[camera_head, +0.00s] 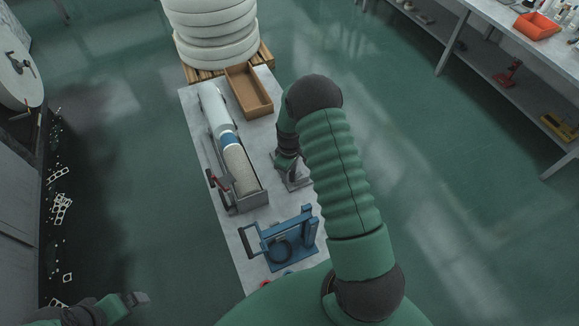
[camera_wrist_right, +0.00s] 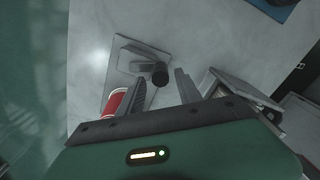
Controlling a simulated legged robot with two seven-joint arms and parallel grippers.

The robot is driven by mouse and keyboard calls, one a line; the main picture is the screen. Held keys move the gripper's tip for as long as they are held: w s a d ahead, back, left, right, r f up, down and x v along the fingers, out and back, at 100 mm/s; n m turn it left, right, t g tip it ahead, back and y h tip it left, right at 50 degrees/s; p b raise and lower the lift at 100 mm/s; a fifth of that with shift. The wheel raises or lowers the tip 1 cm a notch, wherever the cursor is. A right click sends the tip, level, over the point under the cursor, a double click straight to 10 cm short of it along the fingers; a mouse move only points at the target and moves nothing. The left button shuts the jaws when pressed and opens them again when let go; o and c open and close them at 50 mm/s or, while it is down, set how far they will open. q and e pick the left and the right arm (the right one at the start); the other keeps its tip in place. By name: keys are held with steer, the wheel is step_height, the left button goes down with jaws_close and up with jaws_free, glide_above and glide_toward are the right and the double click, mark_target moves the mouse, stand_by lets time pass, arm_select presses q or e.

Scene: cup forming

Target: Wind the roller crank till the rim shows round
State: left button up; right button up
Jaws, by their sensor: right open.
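A flat grey metal plate (camera_wrist_right: 140,62) carries a grey arm with an upright dark knob (camera_wrist_right: 160,74), which looks like the roller crank. In the head view the plate (camera_head: 298,184) lies on the table, partly hidden by my right arm. My right gripper (camera_wrist_right: 162,77) is open, its fingers on either side of the knob in the wrist view; I cannot tell whether they touch it. A red cup-like thing with a white edge (camera_wrist_right: 117,101) is beside the left finger, partly hidden. My left gripper (camera_head: 136,299) is at the lower left, away from the table.
The narrow table (camera_head: 232,240) bears a long trough (camera_head: 247,200) with white and speckled rolls, a brown box (camera_head: 249,91) and a blue frame (camera_head: 289,243) with a grey handle. Stacked white rolls (camera_head: 214,30) stand beyond. A shelved bench (camera_head: 480,45) is right; green floor lies between.

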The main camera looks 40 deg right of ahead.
step_height(320, 180, up, 10)
steer(key=b, duration=0.4)
step_height(320, 180, up, 5)
steer(key=n+b, duration=1.3)
steer(key=b, duration=0.1)
glide_above(293, 171)
step_height(293, 171, down, 16)
steer(key=shift+a+r+p, duration=0.1)
steer(key=shift+p, duration=0.6)
steer(key=shift+a+r, duration=0.1)
jaws_close()
